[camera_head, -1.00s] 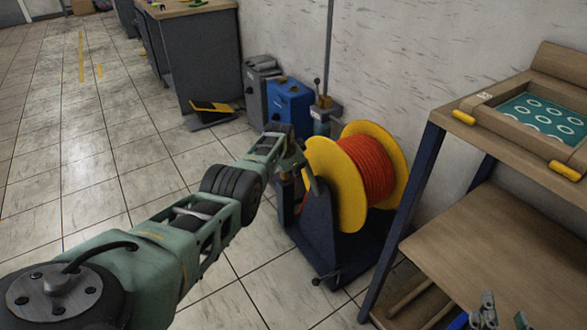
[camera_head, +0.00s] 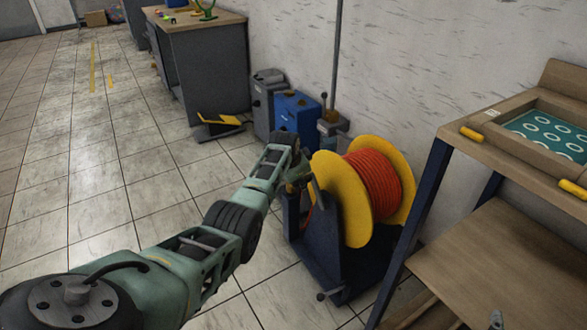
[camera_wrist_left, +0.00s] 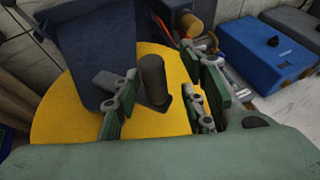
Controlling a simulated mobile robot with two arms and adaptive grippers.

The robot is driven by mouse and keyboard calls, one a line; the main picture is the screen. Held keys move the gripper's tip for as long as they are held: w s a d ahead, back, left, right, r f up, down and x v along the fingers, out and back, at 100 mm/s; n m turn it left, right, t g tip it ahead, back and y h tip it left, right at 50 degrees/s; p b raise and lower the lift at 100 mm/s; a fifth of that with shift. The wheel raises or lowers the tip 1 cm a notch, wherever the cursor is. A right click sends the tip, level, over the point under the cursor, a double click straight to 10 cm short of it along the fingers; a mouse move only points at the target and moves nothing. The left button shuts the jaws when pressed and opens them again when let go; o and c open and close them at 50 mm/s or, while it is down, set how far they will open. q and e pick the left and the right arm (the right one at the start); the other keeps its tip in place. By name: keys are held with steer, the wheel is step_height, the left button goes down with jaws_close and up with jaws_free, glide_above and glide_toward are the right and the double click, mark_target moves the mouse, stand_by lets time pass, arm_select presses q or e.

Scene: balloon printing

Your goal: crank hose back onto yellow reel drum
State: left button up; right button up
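The yellow reel drum (camera_head: 342,200) carries coiled orange hose (camera_head: 374,184) and sits upright in a dark blue stand (camera_head: 325,245). In the left wrist view the yellow flange (camera_wrist_left: 70,110) fills the middle, with a dark crank handle (camera_wrist_left: 153,80) standing out from it. My left gripper (camera_head: 302,184) is at the near left side of the reel. Its fingers (camera_wrist_left: 160,100) are spread, with the handle between them and visible gaps on both sides. A small grey tip, seemingly my right gripper (camera_head: 497,319), shows at the bottom right edge, mostly cut off.
A blue box (camera_head: 296,115) and a grey box (camera_head: 264,100) stand behind the reel along the wall. A wooden bench (camera_head: 480,255) with dark blue legs stands close on the right. The tiled floor (camera_head: 90,190) on the left is open.

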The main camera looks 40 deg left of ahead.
arm_select(q)
steer(key=v, duration=0.9)
steer(key=shift+s, duration=0.15)
steer(key=shift+c, duration=0.5)
